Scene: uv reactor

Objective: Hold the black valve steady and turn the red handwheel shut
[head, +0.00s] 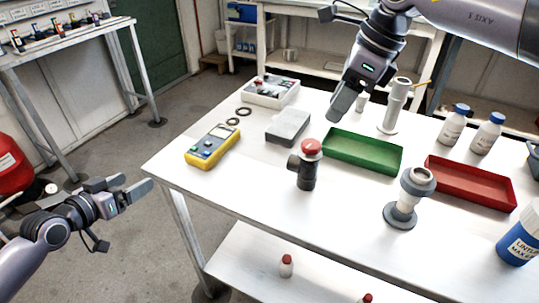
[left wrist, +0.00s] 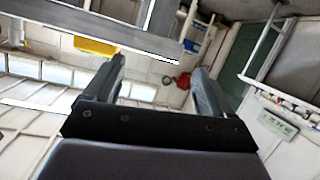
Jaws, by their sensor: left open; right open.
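The black valve (head: 306,174) stands upright on the white table, with a short side stub pointing left. The red handwheel (head: 311,147) sits on its top. My left gripper (head: 138,187) is open and empty, off the table's left edge and well left of the valve. Its two spread fingers show in the left wrist view (left wrist: 157,80) with nothing between them; the valve is not seen there. My right gripper (head: 345,103) hangs above the table behind the valve, pointing down, apart from it. Its fingers overlap in the head view, and I see nothing held in them.
A green tray (head: 386,166) lies right behind the valve, and a grey flanged fitting (head: 405,200) stands to its right. A red tray (head: 480,190), yellow meter (head: 211,146) and grey box (head: 288,127) are also on the table.

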